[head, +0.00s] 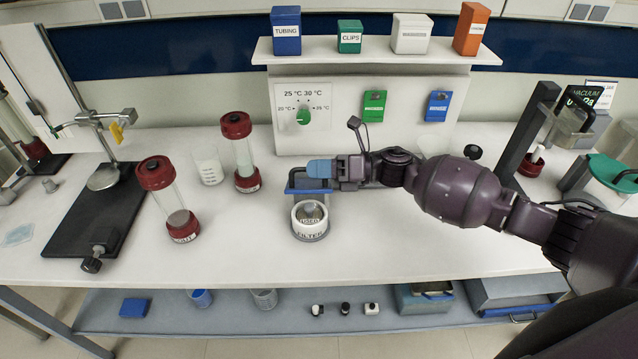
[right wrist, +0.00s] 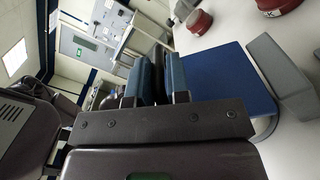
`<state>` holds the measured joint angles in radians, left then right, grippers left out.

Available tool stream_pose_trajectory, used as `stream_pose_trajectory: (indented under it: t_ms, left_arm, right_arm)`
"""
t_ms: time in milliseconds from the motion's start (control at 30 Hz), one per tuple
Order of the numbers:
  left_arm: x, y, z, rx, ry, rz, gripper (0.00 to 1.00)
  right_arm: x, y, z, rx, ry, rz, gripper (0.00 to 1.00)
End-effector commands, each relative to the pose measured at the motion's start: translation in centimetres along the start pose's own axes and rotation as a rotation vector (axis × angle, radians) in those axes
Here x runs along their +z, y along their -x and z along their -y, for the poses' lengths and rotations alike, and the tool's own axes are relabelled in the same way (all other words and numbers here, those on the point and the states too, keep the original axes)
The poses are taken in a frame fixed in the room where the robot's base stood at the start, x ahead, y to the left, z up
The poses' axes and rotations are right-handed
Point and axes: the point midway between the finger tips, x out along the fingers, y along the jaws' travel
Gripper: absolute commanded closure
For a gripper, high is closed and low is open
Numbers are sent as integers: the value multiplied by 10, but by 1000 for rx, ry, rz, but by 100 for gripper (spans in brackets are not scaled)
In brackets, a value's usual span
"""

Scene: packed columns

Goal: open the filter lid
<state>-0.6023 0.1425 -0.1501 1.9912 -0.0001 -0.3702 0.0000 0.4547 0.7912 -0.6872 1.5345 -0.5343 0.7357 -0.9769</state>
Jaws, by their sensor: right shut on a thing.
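The white round filter (head: 310,232), marked FILTER, stands upright near the front middle of the bench. Its top shows an opening with a greyish part inside. A dark blue bar-like part (head: 296,190) shows just behind it, below my right gripper. My right gripper (head: 320,168) comes in from the right, above and behind the filter, with pale blue fingers pointing left. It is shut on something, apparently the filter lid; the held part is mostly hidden. In the right wrist view, the fingers (right wrist: 156,80) are close together beside a blue flat panel (right wrist: 230,80). My left gripper is not in view.
Two red-capped glass columns (head: 181,222) (head: 243,158) and a white beaker (head: 208,166) stand left of the filter. A dark stand base (head: 75,225) lies farther left. A dial panel (head: 303,100) stands behind. The bench front right of the filter is clear.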

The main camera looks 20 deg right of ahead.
Motion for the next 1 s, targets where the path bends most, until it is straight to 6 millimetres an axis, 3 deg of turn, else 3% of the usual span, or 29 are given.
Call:
stream_pose_trajectory:
  t_ms: [567,1000]
  left_arm:
    - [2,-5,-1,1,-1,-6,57]
    - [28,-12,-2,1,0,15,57]
  right_arm:
    - [52,0,24,3,-550,-1,100]
    - [75,0,55,4,-913,-1,100]
